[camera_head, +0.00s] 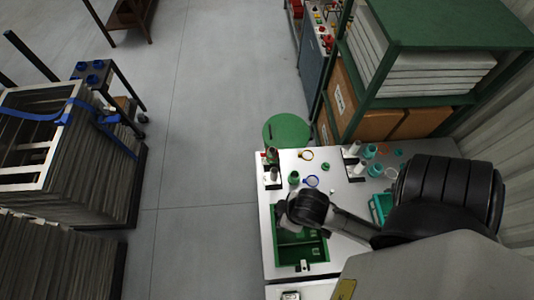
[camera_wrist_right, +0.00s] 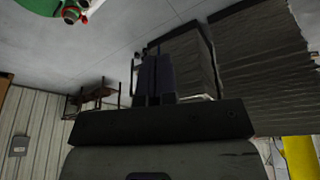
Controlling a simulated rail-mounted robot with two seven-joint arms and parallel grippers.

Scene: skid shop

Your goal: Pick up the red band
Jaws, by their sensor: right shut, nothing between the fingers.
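I cannot make out a red band for certain in either view. My right gripper (camera_wrist_right: 157,78) is shut and empty in the wrist view. In the head view my right arm reaches in from the right, its wrist over the green tray (camera_head: 285,270); the fingertips there are hard to see. My left gripper is not in view.
A green stool (camera_head: 287,131) stands behind the bench. A green shelf rack (camera_head: 450,30) with boxes rises at the back right. Small bottles and teal items stand along the bench. Stacked frames (camera_head: 110,180) stand at left; the grey floor between is clear.

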